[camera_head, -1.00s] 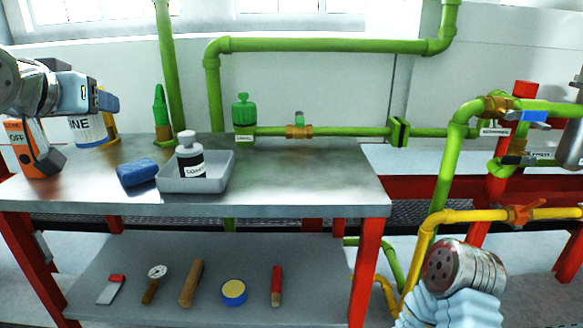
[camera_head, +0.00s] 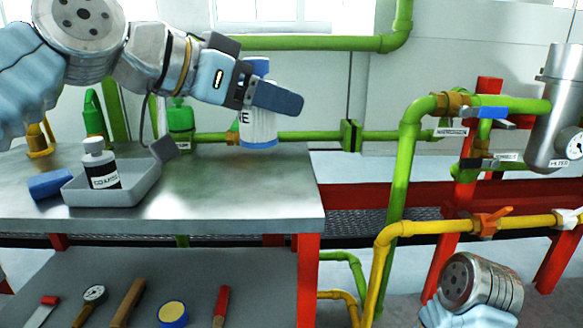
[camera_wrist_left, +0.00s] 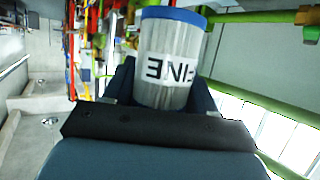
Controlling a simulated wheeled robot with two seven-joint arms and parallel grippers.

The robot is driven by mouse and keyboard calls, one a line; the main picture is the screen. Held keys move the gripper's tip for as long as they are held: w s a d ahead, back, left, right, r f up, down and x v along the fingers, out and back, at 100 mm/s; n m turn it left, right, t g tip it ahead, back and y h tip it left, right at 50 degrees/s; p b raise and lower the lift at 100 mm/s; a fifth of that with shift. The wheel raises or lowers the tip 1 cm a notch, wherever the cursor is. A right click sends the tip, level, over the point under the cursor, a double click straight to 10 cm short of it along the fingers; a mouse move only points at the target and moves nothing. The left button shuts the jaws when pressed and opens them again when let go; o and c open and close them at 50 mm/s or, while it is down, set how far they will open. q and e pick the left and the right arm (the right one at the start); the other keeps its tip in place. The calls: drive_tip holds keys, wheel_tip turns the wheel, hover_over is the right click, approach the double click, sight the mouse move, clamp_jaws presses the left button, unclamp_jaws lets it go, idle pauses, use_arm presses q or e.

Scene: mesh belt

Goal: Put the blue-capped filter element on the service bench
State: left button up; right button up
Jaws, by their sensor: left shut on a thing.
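The blue-capped filter element (camera_head: 259,127) is a pale ribbed cylinder with blue ends and a black-lettered label. In the head view it hangs upright over the right part of the service bench (camera_head: 220,215). My left gripper (camera_head: 262,97) is shut on it, and its dark fingers hide part of the body. The left wrist view also shows the filter element (camera_wrist_left: 168,62) between the two fingers (camera_wrist_left: 165,100). Whether its lower end touches the bench I cannot tell. My right arm's wrist shows at the lower right of the head view, but its fingertips are out of view.
A green oiler (camera_head: 180,120) stands behind. Green pipes run behind and right. The bench's front right top is clear.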

use_arm(q)
drive_tip(key=w+f, duration=0.2)
drive_tip(key=w, duration=0.1)
drive_tip(key=w+d+f, duration=0.1)
drive_tip(key=w+f, duration=0.2)
drive_tip(key=w, duration=0.1)
drive_tip(key=w+d+f, duration=0.1)
drive_tip(key=w+f, duration=0.2)
drive_tip(key=shift+w+d, duration=0.15)
drive_tip(key=shift+w, duration=0.25)
drive_tip(key=shift+w+f, duration=0.15)
drive_tip(key=shift+f, duration=0.15)
drive_tip(key=shift+w+f+b, duration=0.15)
drive_tip(key=shift+f+b, duration=0.2)
drive_tip(key=shift+f, duration=0.55)
drive_tip(key=shift+w+f+b, duration=0.1)
drive_tip(key=shift+f+b, duration=0.2)
drive_tip(key=shift+f, duration=0.55)
drive_tip(key=shift+f, duration=0.2)
drive_tip(key=o, duration=1.1)
drive_tip(key=shift+r, duration=0.15)
